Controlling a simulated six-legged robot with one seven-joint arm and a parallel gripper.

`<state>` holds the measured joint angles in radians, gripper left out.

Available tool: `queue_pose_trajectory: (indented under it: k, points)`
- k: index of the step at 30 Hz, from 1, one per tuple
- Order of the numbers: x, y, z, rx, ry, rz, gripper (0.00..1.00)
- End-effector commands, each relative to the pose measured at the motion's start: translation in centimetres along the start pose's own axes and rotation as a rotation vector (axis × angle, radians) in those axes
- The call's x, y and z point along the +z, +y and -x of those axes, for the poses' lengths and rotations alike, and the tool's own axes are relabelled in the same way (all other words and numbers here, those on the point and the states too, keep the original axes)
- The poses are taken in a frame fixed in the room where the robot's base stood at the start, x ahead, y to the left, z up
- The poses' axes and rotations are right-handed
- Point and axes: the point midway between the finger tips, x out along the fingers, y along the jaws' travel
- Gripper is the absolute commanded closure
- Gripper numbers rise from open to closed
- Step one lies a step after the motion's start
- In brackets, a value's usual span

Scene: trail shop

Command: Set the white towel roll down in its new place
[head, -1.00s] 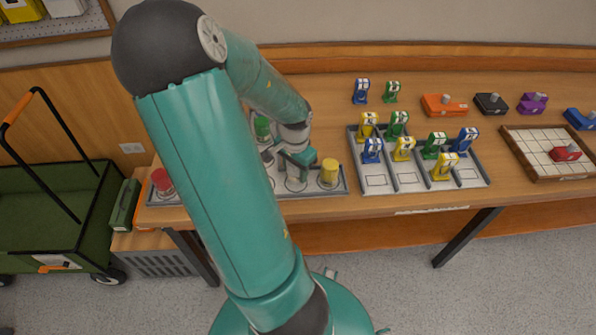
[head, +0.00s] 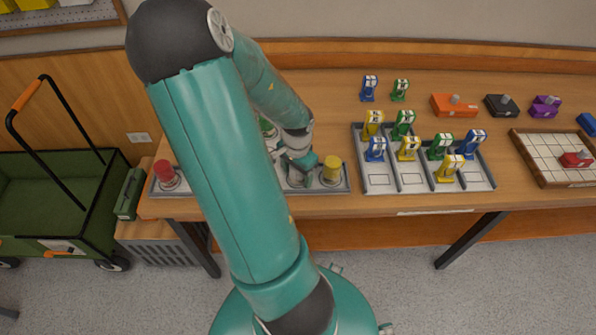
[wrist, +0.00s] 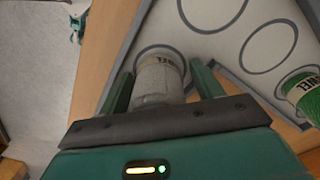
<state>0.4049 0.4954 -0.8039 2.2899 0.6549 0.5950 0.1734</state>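The white towel roll (wrist: 160,82) stands between the two fingers of my gripper (wrist: 161,80) in the wrist view, with a finger close against each side.
A yellow roll (head: 332,170) stands right of my gripper and a red roll (head: 166,175) at the tray's left end. A green roll (wrist: 303,92) is at the wrist view's right. A divided tray of dispensers (head: 410,187) is to the right. A green cart (head: 60,200) stands left.

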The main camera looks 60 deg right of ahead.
Motion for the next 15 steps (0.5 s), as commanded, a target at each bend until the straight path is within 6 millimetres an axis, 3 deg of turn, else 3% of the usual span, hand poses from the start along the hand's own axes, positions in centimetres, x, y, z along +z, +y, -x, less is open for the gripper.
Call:
queue_pose_trajectory:
  k: [9, 15]
  points:
    - [-0.1, 0.0, 0.3, -0.001, 0.0, 0.0, 0.34]
    - [-0.2, -0.1, 3.1, -0.006, 0.001, 0.003, 0.34]
